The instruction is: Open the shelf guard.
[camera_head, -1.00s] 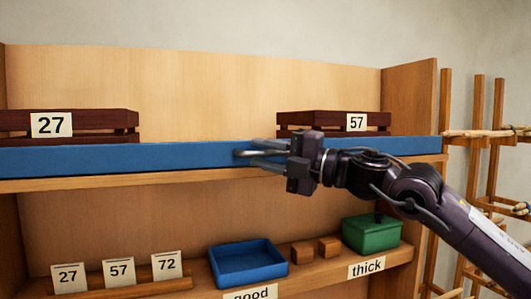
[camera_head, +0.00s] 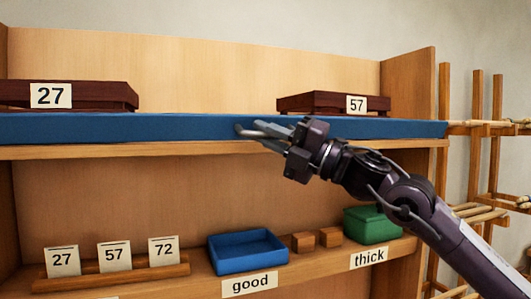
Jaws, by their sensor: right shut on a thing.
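The shelf guard is a long blue bar (camera_head: 130,128) along the front edge of the upper shelf. It runs from the left edge of the view to the right side panel and hides the bottom of the crates behind it. My right gripper (camera_head: 262,133) comes in from the right. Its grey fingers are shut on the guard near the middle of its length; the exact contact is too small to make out. My left gripper is not in view.
Dark red crates marked 27 (camera_head: 105,96) and 57 (camera_head: 328,104) stand behind the guard. A wooden rack (camera_head: 478,150) stands at right.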

